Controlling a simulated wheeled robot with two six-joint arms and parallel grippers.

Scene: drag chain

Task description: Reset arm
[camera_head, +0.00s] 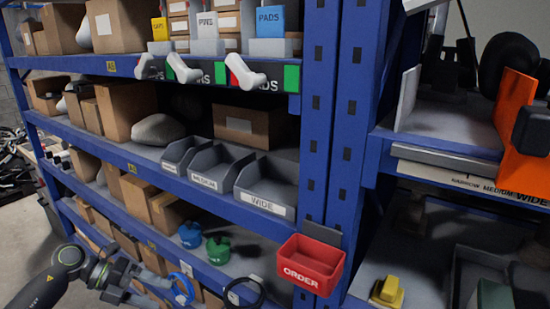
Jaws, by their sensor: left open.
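My left arm comes in from the lower left, and my left gripper (162,291) is in front of the lower shelf edge. Its fingers are apart, with no object clearly between them. A blue ring (184,288) is just right of the fingertips; I cannot tell whether they touch. A black ring (245,293) is further right, apart from the gripper. My right gripper is out of view.
Blue shelving (325,110) fills the view. A red ORDER bin (308,266) hangs at the front. Grey bins, one marked WIDE (266,186), stand on the middle shelf. Blue (190,234) and green (218,250) objects sit below. A yellow object (387,291) is lower right.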

